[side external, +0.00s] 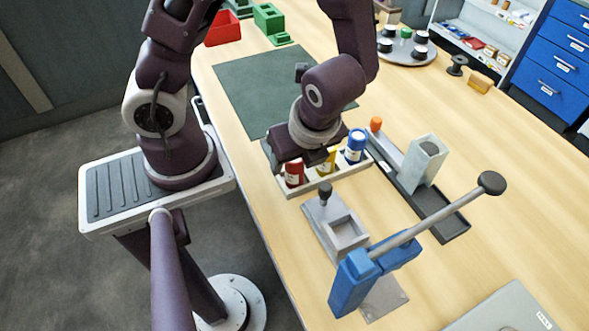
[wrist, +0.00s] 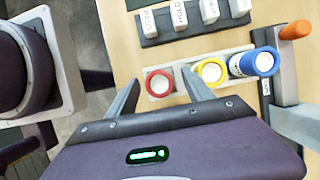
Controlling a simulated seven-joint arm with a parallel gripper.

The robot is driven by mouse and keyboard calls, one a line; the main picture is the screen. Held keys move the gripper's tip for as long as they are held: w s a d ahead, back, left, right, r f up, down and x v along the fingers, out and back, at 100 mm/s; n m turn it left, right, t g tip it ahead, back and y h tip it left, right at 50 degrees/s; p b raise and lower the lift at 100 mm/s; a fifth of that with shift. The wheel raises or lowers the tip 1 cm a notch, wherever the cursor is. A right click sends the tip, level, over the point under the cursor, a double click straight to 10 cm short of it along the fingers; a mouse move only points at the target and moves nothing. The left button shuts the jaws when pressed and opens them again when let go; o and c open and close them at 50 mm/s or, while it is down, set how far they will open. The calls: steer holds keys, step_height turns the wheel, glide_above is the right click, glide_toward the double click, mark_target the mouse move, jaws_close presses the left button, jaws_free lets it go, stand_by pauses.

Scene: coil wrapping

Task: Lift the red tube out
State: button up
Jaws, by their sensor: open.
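The red tube (side external: 293,176) stands upright at the left end of a pale rack (side external: 345,176), with its upper part partly hidden by my gripper in the side view. In the wrist view its round top (wrist: 159,82) shows a red rim and white centre. My gripper (wrist: 160,78) is open, with one finger on either side of the red tube's top in that view. In the side view my gripper (side external: 299,161) is low over the red tube. Whether the fingers touch it or reach below its top, I cannot tell.
A yellow tube (wrist: 211,71) and a blue tube (wrist: 257,63) stand beside the red one, the yellow close to my right finger. A grey fixture (side external: 338,228) and a blue lever press (side external: 355,280) stand in front. A dark green mat (side external: 245,85) lies clear behind.

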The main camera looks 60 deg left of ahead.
steer(key=shift+a+f, duration=0.15)
steer(key=shift+f, duration=0.2)
jaws_close()
step_height(320, 180, up, 10)
steer(key=shift+r, duration=0.1)
stand_by(0.4)
